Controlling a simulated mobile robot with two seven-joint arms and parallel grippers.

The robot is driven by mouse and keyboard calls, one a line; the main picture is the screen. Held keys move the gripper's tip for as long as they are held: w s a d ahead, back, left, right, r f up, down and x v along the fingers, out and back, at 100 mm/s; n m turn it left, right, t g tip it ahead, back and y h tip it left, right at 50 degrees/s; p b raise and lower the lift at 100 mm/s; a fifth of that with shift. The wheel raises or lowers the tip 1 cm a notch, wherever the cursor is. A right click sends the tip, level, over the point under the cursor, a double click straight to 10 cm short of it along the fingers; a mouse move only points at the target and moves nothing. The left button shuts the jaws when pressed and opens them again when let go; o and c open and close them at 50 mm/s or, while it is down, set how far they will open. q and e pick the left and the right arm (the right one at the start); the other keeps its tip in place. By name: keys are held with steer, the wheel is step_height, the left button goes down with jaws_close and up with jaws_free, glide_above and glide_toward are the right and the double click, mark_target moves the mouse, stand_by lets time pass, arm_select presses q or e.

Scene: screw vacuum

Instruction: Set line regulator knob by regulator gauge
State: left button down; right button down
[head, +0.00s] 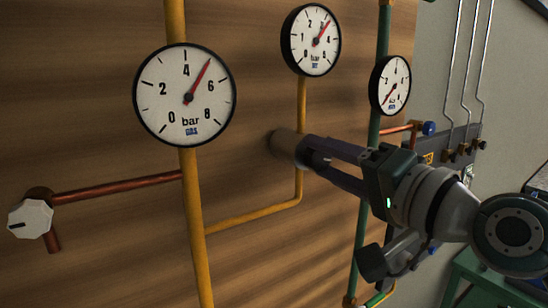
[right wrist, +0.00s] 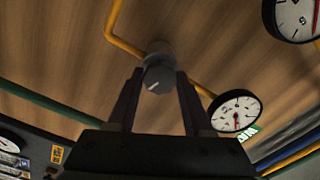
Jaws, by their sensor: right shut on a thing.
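The right gauge (head: 390,85) points low left, near 0. I cannot tell which is the regulator gauge. My left gripper is out of view.
A white knob (head: 30,219) on a copper pipe (head: 115,187) stands at the far left. A yellow vertical pipe (head: 192,210) and a green pipe (head: 373,135) run along the panel. Blue-handled valves (head: 428,129) and thin wall tubes are at the right.

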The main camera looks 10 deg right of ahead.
stand_by(0.3)
steer(key=shift+c, duration=1.5)
jaws_free()
steer(key=b+v, duration=0.3)
steer(key=v, duration=0.7)
